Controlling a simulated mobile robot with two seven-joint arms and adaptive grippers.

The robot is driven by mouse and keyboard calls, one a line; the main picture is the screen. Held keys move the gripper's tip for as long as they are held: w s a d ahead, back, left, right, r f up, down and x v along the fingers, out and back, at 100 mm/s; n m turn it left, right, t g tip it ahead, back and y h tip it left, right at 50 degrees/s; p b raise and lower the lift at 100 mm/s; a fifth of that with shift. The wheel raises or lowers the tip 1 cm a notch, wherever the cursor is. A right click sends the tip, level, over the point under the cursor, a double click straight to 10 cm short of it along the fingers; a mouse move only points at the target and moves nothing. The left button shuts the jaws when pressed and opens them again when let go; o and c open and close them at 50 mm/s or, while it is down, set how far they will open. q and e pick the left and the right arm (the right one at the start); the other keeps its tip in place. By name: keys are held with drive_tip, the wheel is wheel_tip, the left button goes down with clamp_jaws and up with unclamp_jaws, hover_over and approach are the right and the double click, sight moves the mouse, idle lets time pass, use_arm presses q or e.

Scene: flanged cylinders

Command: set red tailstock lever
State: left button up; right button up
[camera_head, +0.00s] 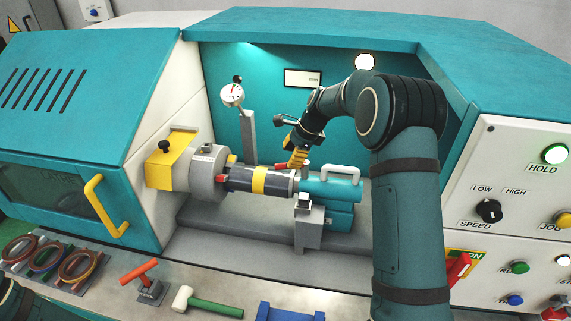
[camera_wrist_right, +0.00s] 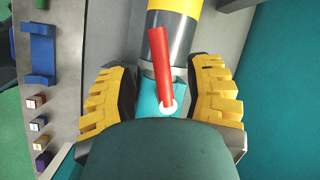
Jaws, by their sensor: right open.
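The red tailstock lever (camera_wrist_right: 160,65) shows in the right wrist view as a red bar on a white pivot, between the two yellow fingers. In the head view the lever (camera_head: 281,166) shows only in part, beside the fingertips. The teal tailstock (camera_head: 328,190) with its pale handle stands at the right end of a dark cylinder with a yellow band (camera_head: 259,180). My right gripper (camera_head: 297,159) is open above the tailstock's left end, its fingers apart on either side of the lever in the wrist view (camera_wrist_right: 165,100). I cannot tell whether they touch it. My left gripper is out of view.
A grey chuck (camera_head: 207,172) holds the cylinder's left end. A dial gauge (camera_head: 232,95) stands behind it. The teal back wall is close behind my right arm.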

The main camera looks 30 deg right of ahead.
sight(285, 164)
drive_tip(key=shift+x, duration=2.15)
clamp_jaws()
drive_tip(key=shift+s, duration=0.1)
